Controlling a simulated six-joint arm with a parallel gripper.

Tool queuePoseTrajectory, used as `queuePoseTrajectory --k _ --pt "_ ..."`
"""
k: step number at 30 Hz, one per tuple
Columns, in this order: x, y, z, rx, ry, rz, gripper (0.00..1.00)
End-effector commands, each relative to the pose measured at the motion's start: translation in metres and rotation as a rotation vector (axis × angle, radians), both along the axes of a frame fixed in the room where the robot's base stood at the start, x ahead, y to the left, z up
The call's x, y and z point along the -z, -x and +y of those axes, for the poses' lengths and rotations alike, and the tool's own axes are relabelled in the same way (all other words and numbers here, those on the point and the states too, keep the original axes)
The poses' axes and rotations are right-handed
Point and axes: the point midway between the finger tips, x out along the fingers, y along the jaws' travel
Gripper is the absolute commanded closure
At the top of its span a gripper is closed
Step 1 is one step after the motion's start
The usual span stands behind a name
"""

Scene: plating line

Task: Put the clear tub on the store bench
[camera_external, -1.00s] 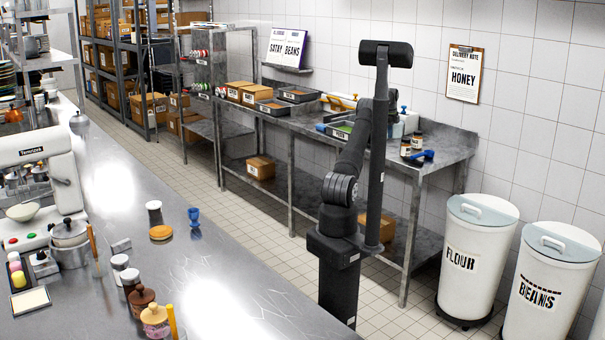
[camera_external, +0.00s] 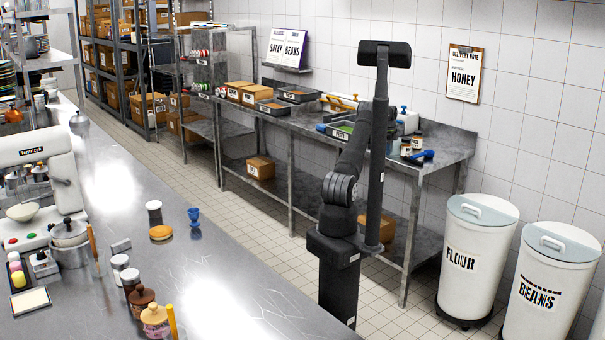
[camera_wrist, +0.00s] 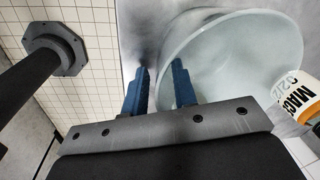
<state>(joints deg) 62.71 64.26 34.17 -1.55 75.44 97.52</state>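In the wrist view a pale, translucent tub (camera_wrist: 235,50) fills the upper right, its round mouth towards the camera. My gripper (camera_wrist: 160,88) has its two blue fingers apart at the tub's near left rim. The left finger is outside the rim and the right finger overlaps the tub's mouth. The rim passes through the gap, with no clear grip on it. In the external view my gripper is mostly hidden behind my own arm, above the steel bench (camera_external: 447,148) along the wall; I cannot make out the tub clearly there.
A labelled jar (camera_wrist: 298,93) stands close to the tub's right side. In the external view jars (camera_external: 406,148) and a blue scoop (camera_external: 423,155) sit near the bench's right end. Trays (camera_external: 272,107) and cardboard boxes (camera_external: 255,95) occupy its left part. A steel counter (camera_external: 215,265) is in front.

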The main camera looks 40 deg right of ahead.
Motion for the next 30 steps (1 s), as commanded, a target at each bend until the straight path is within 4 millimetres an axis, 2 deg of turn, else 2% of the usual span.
queuePoseTrajectory --k 8,11,14,24,30 --pt "-0.001 0.0 0.0 0.0 0.0 0.0 0.74" --pt "-0.008 0.0 0.001 0.0 0.001 0.0 0.74" --pt "-0.022 0.0 0.002 0.0 0.002 -0.002 0.74" --pt "-0.092 0.002 0.009 -0.001 0.002 -0.002 0.74" --pt "-0.115 0.003 0.012 -0.001 0.0 -0.001 0.74"
